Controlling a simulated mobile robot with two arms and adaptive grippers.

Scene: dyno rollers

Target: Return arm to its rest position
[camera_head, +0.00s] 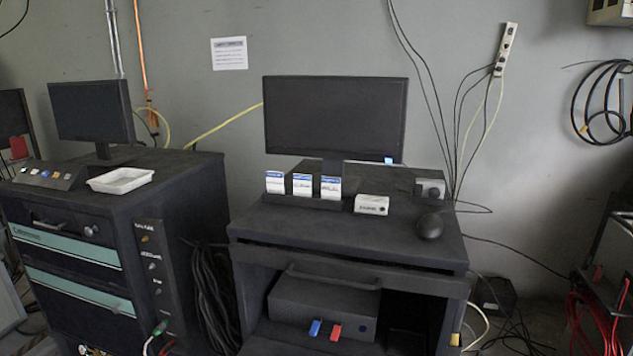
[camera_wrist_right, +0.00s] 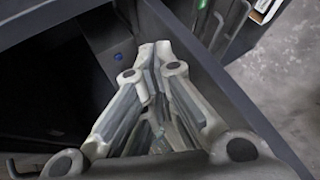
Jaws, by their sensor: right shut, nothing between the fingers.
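My right gripper (camera_wrist_right: 152,66) shows in the right wrist view, with its pale grey fingers drawn together at the tips and nothing between them. It is in front of a dark cabinet-like surface with a small blue spot (camera_wrist_right: 118,57). In the head view neither gripper nor arm is in sight. My left gripper is not in any view.
A dark cart (camera_head: 345,233) carries a monitor (camera_head: 335,115), several small boxes and a black mouse (camera_head: 429,226). To its left, a dark cabinet (camera_head: 190,190) bears a white tray (camera_head: 120,180). Red cables (camera_head: 590,325) hang at the right. Bare floor (camera_wrist_right: 285,75) shows in the wrist view.

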